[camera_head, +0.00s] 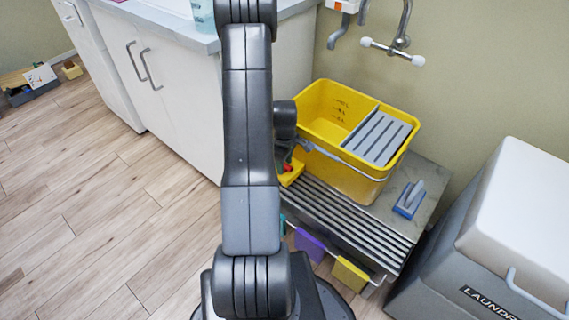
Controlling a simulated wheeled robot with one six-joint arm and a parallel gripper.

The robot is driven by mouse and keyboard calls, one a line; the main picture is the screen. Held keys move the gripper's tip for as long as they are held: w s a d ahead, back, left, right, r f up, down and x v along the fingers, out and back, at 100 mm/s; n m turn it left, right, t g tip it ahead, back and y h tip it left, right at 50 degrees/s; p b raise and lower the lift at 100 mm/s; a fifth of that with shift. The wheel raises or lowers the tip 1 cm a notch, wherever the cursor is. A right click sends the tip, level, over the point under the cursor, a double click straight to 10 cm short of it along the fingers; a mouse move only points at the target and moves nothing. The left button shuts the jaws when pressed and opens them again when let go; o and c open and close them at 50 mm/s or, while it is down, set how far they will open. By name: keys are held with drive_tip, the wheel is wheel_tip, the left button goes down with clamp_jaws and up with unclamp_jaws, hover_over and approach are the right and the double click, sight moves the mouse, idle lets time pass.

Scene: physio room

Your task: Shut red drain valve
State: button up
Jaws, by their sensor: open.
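A yellow mop bucket (352,183) with a grey slatted wringer (382,136) stands on a slatted metal stand. A small red part (287,167), likely the drain valve, shows low at the bucket's left side, just above a yellow ledge (293,176). My arm runs up the middle of the picture and hides the area to the left of the red part. My gripper (283,157) is open, partly hidden behind the arm, with its visible end close to the red part. I cannot tell whether they touch, nor how the valve handle is turned.
A metal stand (395,225) bears the bucket and a blue-grey brush (409,198). Purple and yellow cloths hang at its front. A laundry bin (460,245) stands right, a white cabinet (170,105) left. A wall tap (393,50) is above.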

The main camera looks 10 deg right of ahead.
sight(285, 164)
wheel_tip(285, 164, up, 13)
drive_tip(key=p, duration=0.2)
drive_tip(key=shift+p, duration=0.4)
wheel_tip(285, 164, down, 14)
drive_tip(key=b, duration=0.3)
drive_tip(key=shift+r, duration=0.15)
